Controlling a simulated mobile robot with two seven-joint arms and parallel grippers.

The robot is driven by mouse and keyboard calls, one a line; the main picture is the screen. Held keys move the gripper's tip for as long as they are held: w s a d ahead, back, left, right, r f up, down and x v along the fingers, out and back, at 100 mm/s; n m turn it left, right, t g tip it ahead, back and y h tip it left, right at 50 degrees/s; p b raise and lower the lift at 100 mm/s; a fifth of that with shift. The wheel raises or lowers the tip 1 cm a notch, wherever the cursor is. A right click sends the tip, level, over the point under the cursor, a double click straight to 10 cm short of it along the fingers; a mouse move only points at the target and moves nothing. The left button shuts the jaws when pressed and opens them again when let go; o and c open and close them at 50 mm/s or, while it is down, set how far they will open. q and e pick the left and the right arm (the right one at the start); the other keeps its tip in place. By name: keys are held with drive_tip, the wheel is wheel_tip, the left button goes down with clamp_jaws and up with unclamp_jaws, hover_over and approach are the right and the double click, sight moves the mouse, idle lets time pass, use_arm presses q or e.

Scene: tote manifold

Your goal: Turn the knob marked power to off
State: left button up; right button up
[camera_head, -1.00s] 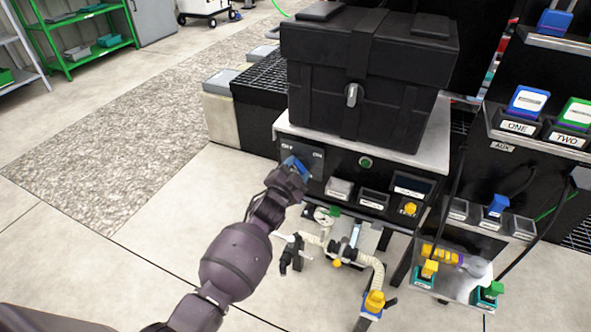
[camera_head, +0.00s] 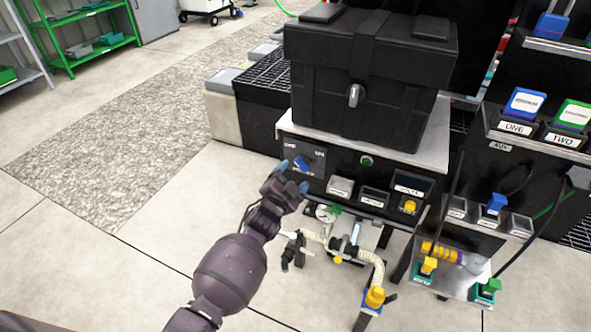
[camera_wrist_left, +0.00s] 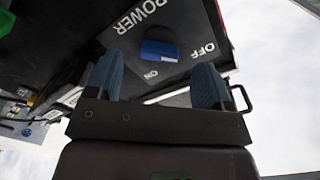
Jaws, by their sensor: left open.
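The blue power knob (camera_head: 303,163) sits on a dark panel at the left end of the black front below the big case, between the OFF and ON labels. It also shows in the left wrist view (camera_wrist_left: 158,51), below the word POWER, with OFF to its right and ON beneath it. I cannot tell which label it points to. My left gripper (camera_head: 291,176) is open and empty, its blue fingertips just in front of the knob and apart from it. In the left wrist view the fingers (camera_wrist_left: 158,82) stand either side below the knob. My right gripper is out of view.
A black case (camera_head: 370,75) stands on the bench top above the panel. A green button (camera_head: 366,161) and a yellow button (camera_head: 409,207) are to the right. Hoses and valves (camera_head: 345,248) lie below. Open floor (camera_head: 130,205) is to the left.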

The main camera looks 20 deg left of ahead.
use_arm(q)
drive_tip(key=s+p, duration=0.1)
drive_tip(key=s, duration=0.6)
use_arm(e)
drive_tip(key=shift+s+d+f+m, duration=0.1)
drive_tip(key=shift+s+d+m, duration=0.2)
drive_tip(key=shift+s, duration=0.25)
use_arm(q)
drive_tip(key=shift+a, duration=0.1)
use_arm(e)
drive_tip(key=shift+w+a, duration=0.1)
use_arm(q)
drive_tip(key=s+a+r+n+g+p, duration=0.1)
drive_tip(key=s+r+n+g+p, duration=0.1)
drive_tip(key=s, duration=1.7)
drive_tip(key=s+a+r+n+g+p, duration=0.1)
drive_tip(key=s+n+g+p, duration=0.4)
drive_tip(key=s, duration=1.4)
drive_tip(key=a+n+p, duration=0.1)
drive_tip(key=p, duration=0.3)
drive_tip(key=shift+s+a+r+y, duration=0.2)
drive_tip(key=shift+r+y, duration=0.1)
drive_tip(key=shift+r, duration=0.1)
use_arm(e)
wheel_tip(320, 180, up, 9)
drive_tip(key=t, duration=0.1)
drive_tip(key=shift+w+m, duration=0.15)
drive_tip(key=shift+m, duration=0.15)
